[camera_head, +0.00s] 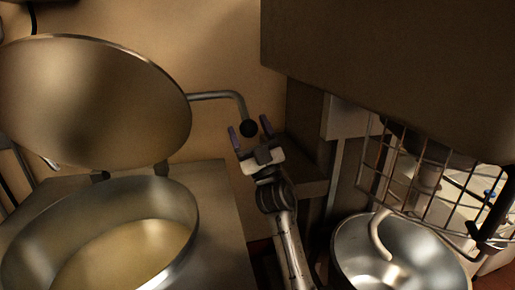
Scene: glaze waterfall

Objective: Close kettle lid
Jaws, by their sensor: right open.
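The kettle (187,240) is a large round steel vessel at the lower left with yellowish liquid in it. Its round steel lid (95,100) stands tilted up and open behind it. A bent metal handle (215,96) runs from the lid's right edge and ends in a black ball knob (249,128). My right gripper (251,129) is open, with its two purple fingertips on either side of the knob in this view. I cannot tell whether they touch it. My left gripper is not in view.
A steel mixer bowl (350,250) with a hook and a wire guard (400,165) stands at the lower right. A large dark housing (390,60) overhangs the upper right. The wall (215,40) behind the lid is bare.

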